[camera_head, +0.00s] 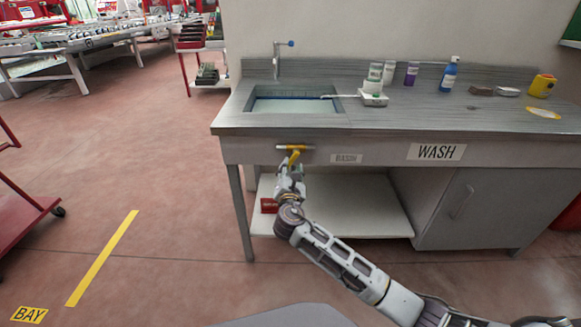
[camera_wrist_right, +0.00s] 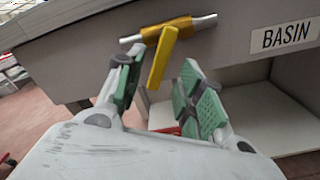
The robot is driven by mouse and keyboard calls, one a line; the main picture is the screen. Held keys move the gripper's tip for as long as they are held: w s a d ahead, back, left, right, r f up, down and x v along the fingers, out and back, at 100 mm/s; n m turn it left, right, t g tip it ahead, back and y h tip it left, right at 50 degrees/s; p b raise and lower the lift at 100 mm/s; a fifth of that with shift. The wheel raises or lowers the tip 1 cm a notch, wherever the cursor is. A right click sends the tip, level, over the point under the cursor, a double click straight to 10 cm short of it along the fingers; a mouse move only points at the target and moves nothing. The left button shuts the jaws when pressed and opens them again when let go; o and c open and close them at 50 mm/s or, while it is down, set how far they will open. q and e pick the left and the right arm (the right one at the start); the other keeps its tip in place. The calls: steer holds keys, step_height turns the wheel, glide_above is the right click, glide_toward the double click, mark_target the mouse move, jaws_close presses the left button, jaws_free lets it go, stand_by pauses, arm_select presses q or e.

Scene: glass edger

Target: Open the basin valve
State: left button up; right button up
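The basin valve has a yellow body on a short silver pipe (camera_wrist_right: 190,24), fixed to the front panel of the sink counter left of the BASIN label (camera_wrist_right: 285,37). Its yellow lever (camera_wrist_right: 161,58) hangs down across the pipe, slightly tilted; it also shows in the head view (camera_head: 294,158). My right gripper (camera_wrist_right: 160,75) is open, with its green-padded fingers apart on either side of the lever's lower part. I see a gap between the lever and each finger in the wrist view. My left gripper is in neither view.
The wash counter (camera_head: 480,118) holds a sink basin (camera_head: 295,104), a faucet (camera_head: 277,60), a scale (camera_head: 372,98) and several bottles. Below are a white shelf (camera_head: 350,205) with a red box (camera_head: 268,205) and a cabinet (camera_head: 470,205). The floor to the left is mostly clear.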

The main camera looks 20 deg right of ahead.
steer(key=v, duration=0.8)
steer(key=shift+s, duration=0.25)
stand_by(0.8)
